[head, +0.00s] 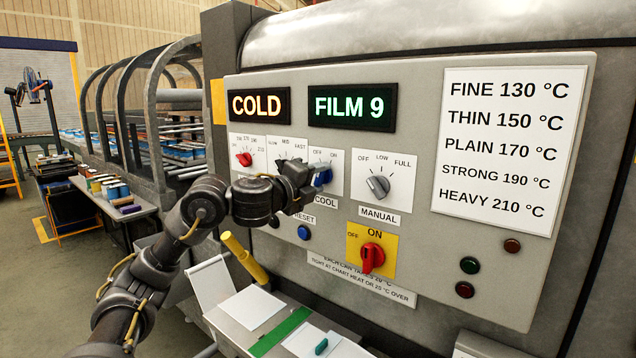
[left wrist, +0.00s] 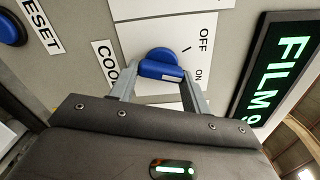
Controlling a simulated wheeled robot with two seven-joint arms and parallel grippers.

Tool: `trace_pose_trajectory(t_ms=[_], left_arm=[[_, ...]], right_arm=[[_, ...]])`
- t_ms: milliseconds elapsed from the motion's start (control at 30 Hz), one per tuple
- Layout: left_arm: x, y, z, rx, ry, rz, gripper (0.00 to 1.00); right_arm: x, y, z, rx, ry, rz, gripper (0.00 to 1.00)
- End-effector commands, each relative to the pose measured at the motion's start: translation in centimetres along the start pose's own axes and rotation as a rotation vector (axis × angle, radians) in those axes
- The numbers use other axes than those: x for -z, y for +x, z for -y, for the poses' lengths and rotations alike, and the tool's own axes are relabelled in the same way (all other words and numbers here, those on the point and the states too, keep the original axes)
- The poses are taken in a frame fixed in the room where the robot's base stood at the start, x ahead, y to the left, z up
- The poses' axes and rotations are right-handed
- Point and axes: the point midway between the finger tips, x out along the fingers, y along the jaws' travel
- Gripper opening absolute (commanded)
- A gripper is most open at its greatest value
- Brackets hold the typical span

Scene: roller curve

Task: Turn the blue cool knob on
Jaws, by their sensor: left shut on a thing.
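The blue cool knob (head: 323,177) sits on a white plate marked OFF and ON, above the COOL label. My left gripper (head: 313,180) reaches it from the left and partly hides it in the head view. In the left wrist view, the blue knob (left wrist: 158,59) lies between the two grey fingers of my left gripper (left wrist: 160,83), which are shut on its bar. A pale mark on the bar shows toward the ON side; the exact angle is hard to tell. My right gripper is not in view.
Beside the cool knob are a grey MANUAL knob (head: 378,186) and a red temperature knob (head: 244,159). Below are a blue reset button (head: 304,232) and a red main switch (head: 371,258). Displays read COLD (head: 259,105) and FILM 9 (head: 350,106). A yellow handle (head: 244,258) sticks out below my arm.

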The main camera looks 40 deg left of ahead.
Motion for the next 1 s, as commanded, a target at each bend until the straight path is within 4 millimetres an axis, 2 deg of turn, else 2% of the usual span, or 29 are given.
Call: trace_pose_trajectory(t_ms=[300, 800, 833, 967, 1000], left_arm=[[0.04, 0.01, -0.17, -0.002, 0.1, -0.001, 0.24], [0.06, 0.01, -0.18, -0.003, 0.117, -0.002, 0.24], [0.06, 0.01, -0.18, -0.003, 0.118, -0.002, 0.51], [0.05, 0.01, -0.15, -0.002, 0.116, -0.001, 0.68], [0.05, 0.01, -0.14, -0.002, 0.116, -0.001, 0.69]], right_arm=[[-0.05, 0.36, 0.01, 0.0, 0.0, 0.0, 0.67], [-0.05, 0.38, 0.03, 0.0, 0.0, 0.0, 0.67], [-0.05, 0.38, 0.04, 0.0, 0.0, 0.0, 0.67], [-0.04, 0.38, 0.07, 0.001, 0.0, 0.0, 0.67], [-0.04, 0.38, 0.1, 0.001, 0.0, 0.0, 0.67]])
